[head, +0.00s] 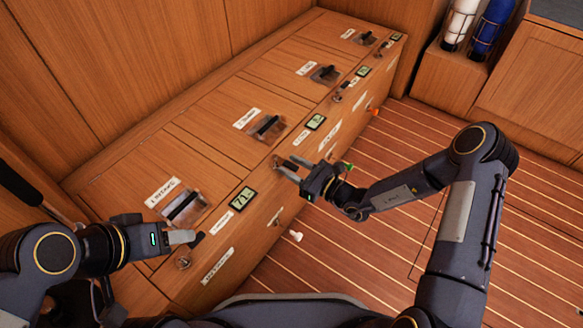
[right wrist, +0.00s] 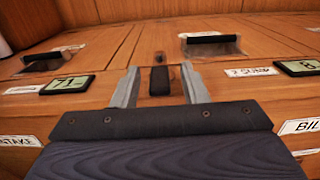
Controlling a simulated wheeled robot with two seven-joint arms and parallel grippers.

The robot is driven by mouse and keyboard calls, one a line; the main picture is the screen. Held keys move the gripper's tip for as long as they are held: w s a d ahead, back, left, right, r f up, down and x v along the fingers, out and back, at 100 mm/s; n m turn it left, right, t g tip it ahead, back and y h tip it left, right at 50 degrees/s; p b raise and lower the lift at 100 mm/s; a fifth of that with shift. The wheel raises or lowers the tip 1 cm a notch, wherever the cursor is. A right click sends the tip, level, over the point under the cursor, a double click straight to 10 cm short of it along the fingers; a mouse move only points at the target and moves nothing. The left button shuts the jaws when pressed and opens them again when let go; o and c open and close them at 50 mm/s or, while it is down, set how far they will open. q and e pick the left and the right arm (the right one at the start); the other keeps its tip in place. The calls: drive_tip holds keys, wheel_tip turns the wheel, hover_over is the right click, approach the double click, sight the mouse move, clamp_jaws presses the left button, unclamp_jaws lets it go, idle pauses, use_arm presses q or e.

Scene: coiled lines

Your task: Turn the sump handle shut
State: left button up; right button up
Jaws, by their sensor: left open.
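The sump handle is a small black lever on the cabinet's top front edge, left of the "2 SUMP" label (right wrist: 252,71). In the right wrist view the handle (right wrist: 159,80) stands between the two fingers of my right gripper (right wrist: 160,88), with a gap on each side. In the head view my right gripper (head: 291,166) is open at the cabinet edge and mostly hides the handle. My left gripper (head: 163,228) is open at the near left, close to the black lever (head: 197,240) of the intake station.
The wooden cabinet (head: 215,140) carries several similar stations, each with a recessed black pull and a digital display (head: 243,197). White and blue cylinders (head: 490,28) stand at the back right.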

drive_tip(key=shift+w+a, duration=0.2)
drive_tip(key=shift+a, duration=0.1)
clamp_jaws()
drive_tip(key=shift+d, duration=0.15)
